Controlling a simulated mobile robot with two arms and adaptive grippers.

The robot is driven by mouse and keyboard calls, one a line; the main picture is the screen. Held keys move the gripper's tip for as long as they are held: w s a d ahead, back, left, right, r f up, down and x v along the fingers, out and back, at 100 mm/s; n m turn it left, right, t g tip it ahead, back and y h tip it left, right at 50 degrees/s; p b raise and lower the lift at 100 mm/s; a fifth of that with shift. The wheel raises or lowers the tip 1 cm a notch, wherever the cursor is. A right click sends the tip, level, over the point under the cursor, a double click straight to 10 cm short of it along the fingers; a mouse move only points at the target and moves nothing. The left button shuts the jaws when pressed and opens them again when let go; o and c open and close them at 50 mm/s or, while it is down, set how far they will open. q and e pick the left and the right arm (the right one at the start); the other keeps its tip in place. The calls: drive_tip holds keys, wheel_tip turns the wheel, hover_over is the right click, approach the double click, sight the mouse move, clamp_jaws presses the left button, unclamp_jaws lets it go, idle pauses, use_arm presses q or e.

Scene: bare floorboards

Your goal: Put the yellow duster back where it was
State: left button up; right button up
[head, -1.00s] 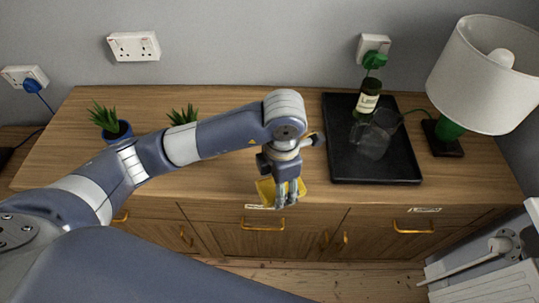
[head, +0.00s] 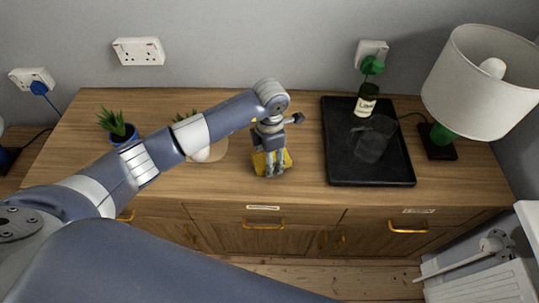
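The yellow duster (head: 285,156) is on or just above the wooden sideboard top, left of the black tray. My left gripper (head: 269,172) points down at it, with its fingers in front of the cloth and partly hiding it. The fingers look closed on the duster, though the exact contact is hard to make out. My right gripper is not in view.
The black tray (head: 340,171) holds a green bottle (head: 366,101) and a clear glass jug (head: 373,142). A lamp (head: 477,80) stands at the right. A potted plant (head: 118,126) stands at the left; another plant (head: 186,116) is partly behind my arm.

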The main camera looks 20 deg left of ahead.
use_arm(q)
drive_tip(key=shift+f, duration=0.15)
drive_tip(key=o, duration=1.2)
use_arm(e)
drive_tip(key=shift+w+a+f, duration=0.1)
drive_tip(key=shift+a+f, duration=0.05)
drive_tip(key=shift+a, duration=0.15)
use_arm(q)
drive_tip(key=shift+r, duration=0.45)
wheel_tip(320, 180, up, 11)
drive_tip(key=b, duration=0.2)
drive_tip(key=shift+r+b, duration=0.2)
drive_tip(key=shift+b, duration=0.1)
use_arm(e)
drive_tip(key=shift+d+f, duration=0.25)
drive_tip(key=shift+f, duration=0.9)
